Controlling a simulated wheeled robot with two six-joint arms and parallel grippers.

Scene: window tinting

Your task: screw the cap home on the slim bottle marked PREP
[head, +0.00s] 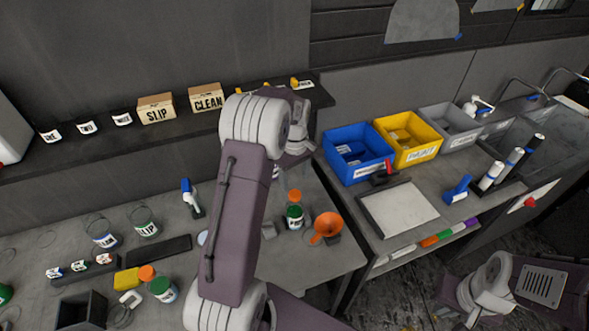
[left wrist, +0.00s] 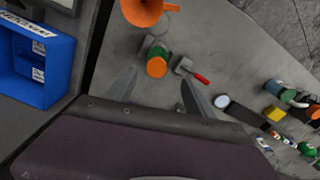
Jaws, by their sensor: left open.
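A slim green bottle (head: 294,218) with a white label stands on the bench beside the orange funnel; its small lettering is hard to read. An orange cap (head: 294,196) sits at its top; I cannot tell how tight it is. In the left wrist view the bottle (left wrist: 154,51) and its orange cap (left wrist: 157,67) show ahead of my left gripper (left wrist: 160,92), which is open and empty, fingers apart from the cap.
The orange funnel (head: 327,226) stands close right of the bottle. A red-handled tool (left wrist: 194,72) lies near it. Blue (head: 357,170), yellow (head: 420,155) and grey bins line the right bench.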

